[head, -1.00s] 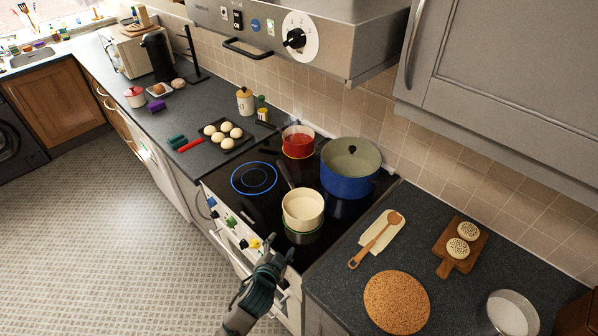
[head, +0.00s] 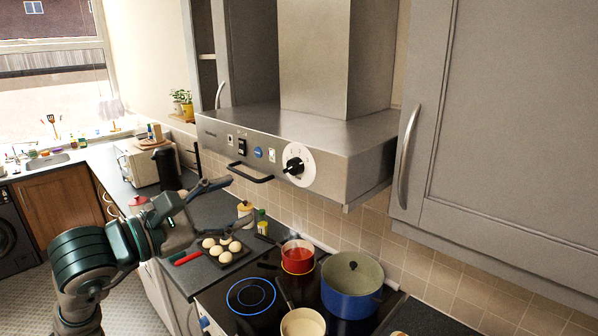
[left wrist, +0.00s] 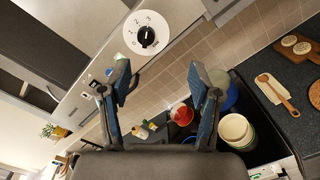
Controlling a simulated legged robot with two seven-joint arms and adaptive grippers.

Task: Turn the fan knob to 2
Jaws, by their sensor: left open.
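The fan knob (head: 293,165) is a black knob on a round white dial (head: 304,178), on the front of the steel range hood (head: 225,135). In the head view its black grip sticks out to the left; I cannot tell which number it is set to. The dial with its numbers also shows at the top of the left wrist view (left wrist: 147,36). My left gripper (head: 232,205) is open and empty, left of and below the knob, apart from it. In the left wrist view its spread fingers (left wrist: 159,75) lie below the dial. My right gripper is not in view.
A black handle bar (head: 250,178) juts from the hood front, between my gripper and the knob. Below are a red pot (head: 298,262), a blue pot (head: 350,295) and a cream pan (head: 302,323) on the hob. A grey cupboard (head: 490,130) stands right of the hood.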

